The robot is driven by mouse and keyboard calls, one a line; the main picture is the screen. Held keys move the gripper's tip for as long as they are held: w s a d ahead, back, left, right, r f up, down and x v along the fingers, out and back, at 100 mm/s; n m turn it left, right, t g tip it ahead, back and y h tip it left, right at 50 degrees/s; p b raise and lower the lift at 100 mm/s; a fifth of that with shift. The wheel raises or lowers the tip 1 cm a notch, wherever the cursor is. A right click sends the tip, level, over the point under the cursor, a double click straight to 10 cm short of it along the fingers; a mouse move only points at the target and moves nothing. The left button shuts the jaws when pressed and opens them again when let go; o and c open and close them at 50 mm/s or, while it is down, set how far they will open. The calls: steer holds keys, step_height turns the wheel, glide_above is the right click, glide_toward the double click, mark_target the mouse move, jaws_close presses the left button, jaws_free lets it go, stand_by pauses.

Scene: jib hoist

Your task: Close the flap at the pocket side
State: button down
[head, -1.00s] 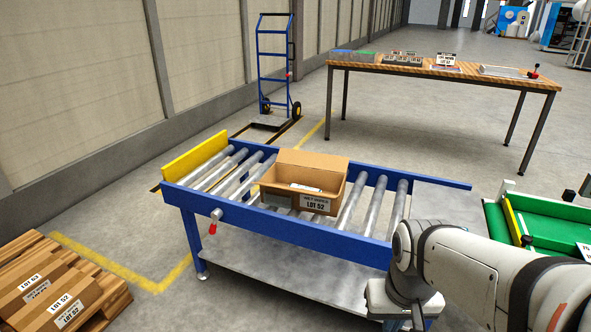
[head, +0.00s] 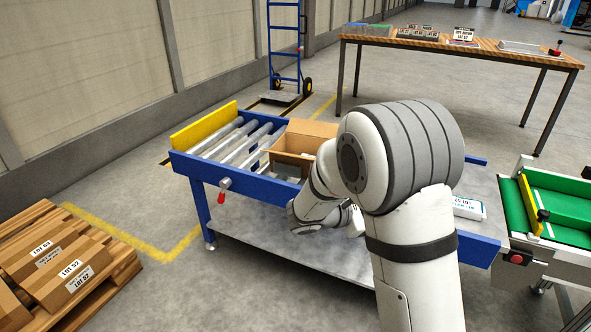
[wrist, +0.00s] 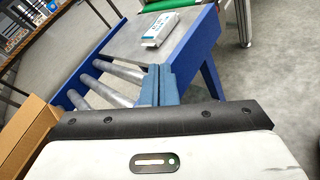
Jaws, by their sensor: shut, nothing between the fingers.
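The open cardboard box (head: 310,128) sits on the roller conveyor, its right part hidden behind my arm in the head view. A flap stands up at its far side. A greyish panel (head: 292,166) shows on its near face; I cannot tell whether this is the pocket. In the wrist view, part of the box's brown cardboard (wrist: 28,135) shows at the left edge. My gripper (wrist: 158,84) has its blue fingers together and empty, to the right of the box in that view. My arm hides the gripper's fingers in the head view.
The blue-framed conveyor (head: 262,186) has a yellow end stop (head: 203,127) and a red-tipped handle (head: 223,190). A white labelled packet (head: 468,208) lies on its metal plate. A green-topped machine (head: 570,205) stands right, a pallet of cartons (head: 55,265) left.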

steer(key=w+a+f+n+t+y+b, duration=0.1)
steer(key=w+a+f+n+t+y, duration=0.2)
steer(key=a+n+t, duration=0.35)
steer(key=w+a+f+n+t+y, duration=0.2)
steer(key=w+a+f+n+t, duration=0.15)
steer(key=a, duration=0.65)
steer(key=w+a+f+n+t+y+b, duration=0.1)
steer(key=w+a+f+n+t+y, duration=0.3)
steer(key=a, duration=0.5)
steer(key=w+d+r+b, duration=0.3)
steer(key=w+r+b, duration=0.2)
steer(key=w, duration=0.5)
step_height(320, 180, up, 3)
steer(key=shift+w+d+f+n+h, duration=0.2)
steer(key=shift+w+n+h, duration=0.1)
steer(key=shift+h, duration=0.1)
steer(key=shift+a, duration=0.1)
